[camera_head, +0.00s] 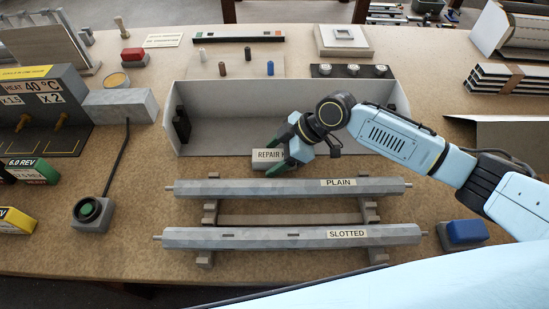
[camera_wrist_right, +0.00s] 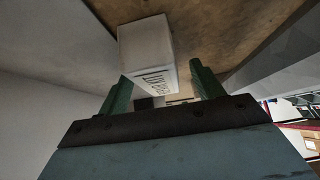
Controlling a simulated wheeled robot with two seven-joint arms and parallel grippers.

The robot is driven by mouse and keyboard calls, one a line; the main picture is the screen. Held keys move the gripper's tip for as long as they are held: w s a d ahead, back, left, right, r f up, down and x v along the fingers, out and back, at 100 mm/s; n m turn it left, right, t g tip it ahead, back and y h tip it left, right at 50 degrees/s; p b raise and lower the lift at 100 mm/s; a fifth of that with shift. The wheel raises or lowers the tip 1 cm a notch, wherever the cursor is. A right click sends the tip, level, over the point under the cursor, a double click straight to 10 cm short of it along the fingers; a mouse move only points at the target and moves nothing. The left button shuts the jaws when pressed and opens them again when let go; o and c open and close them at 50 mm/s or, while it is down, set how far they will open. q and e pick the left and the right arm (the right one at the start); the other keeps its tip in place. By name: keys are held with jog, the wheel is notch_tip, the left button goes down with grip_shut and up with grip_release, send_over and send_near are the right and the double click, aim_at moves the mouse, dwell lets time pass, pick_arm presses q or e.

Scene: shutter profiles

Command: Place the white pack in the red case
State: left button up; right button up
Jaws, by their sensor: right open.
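The white pack (camera_head: 267,155), lettered "REPAIR K…", lies at the open front of a grey-white tray, with its right end hidden behind my right gripper (camera_head: 302,158). In the right wrist view the pack (camera_wrist_right: 145,42) is just ahead of the open green fingers (camera_wrist_right: 160,82), nearer the left finger, with a gap to the right one. I cannot tell whether a finger touches it. I cannot make out a red case for certain; a small red-topped block (camera_head: 132,54) stands at the back left. My left gripper is not in view.
The grey-white tray (camera_head: 230,130) has raised walls and holds a black item (camera_head: 181,124). Two long profiles, marked PLAIN (camera_head: 260,188) and SLOTTED (camera_head: 260,237), lie on supports in front. A blue block (camera_head: 466,232) is at the right.

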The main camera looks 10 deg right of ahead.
jog(key=shift+a+f, duration=0.15)
jog(key=c, duration=1.2)
